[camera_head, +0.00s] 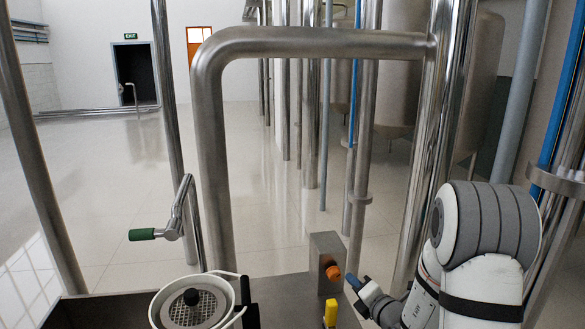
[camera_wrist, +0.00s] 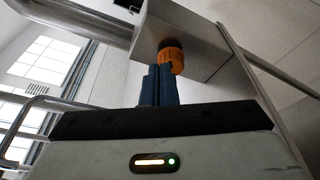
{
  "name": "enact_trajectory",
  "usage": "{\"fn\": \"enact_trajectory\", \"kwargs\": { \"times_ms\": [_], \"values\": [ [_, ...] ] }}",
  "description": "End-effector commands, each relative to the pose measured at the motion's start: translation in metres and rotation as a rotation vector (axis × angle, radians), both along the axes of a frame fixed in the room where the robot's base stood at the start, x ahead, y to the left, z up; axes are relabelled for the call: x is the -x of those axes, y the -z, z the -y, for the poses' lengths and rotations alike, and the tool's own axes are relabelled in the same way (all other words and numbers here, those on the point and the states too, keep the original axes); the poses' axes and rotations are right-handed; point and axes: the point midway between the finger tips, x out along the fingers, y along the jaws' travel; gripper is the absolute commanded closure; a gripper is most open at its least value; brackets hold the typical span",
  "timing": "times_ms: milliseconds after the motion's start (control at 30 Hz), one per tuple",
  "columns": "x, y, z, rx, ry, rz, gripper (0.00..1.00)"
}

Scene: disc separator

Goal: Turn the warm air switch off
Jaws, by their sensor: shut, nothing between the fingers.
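An orange knob (camera_head: 333,272) sticks out from the side of an upright steel box (camera_head: 325,250). No label shows which switch it is. My gripper (camera_head: 353,282) is just right of the knob in the head view. In the wrist view my gripper (camera_wrist: 160,72) has its two blue fingers together and empty. The orange knob (camera_wrist: 174,54) shows just beyond the fingertips, slightly to their right, partly covered by them. I cannot tell whether the fingertips touch it.
A yellow part (camera_head: 331,313) stands on the steel top (camera_head: 285,300) near the box. A white round vessel with a grille (camera_head: 192,308) is at lower left. A green-handled crank (camera_head: 143,234) and a thick bent steel pipe (camera_head: 208,110) stand behind. Open floor lies at left.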

Motion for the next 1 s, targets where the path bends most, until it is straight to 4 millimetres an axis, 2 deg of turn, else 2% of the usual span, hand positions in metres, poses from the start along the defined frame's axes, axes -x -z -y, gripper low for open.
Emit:
{"fn": "enact_trajectory", "kwargs": {
  "times_ms": [200, 567, 667, 767, 900, 1000],
  "values": [
    [0.017, 0.0, 0.003, -0.001, 0.001, 0.0, 1.0],
    [0.02, -0.003, -0.001, 0.016, -0.02, 0.008, 1.0],
    [0.027, -0.014, -0.019, 0.084, -0.11, 0.04, 1.0],
    [0.045, -0.03, -0.051, 0.229, -0.281, 0.108, 1.0],
    [0.093, -0.051, -0.101, 0.521, -0.609, 0.27, 1.0],
    [0.134, -0.057, -0.124, 0.747, -0.848, 0.412, 1.0]
  ]
}}
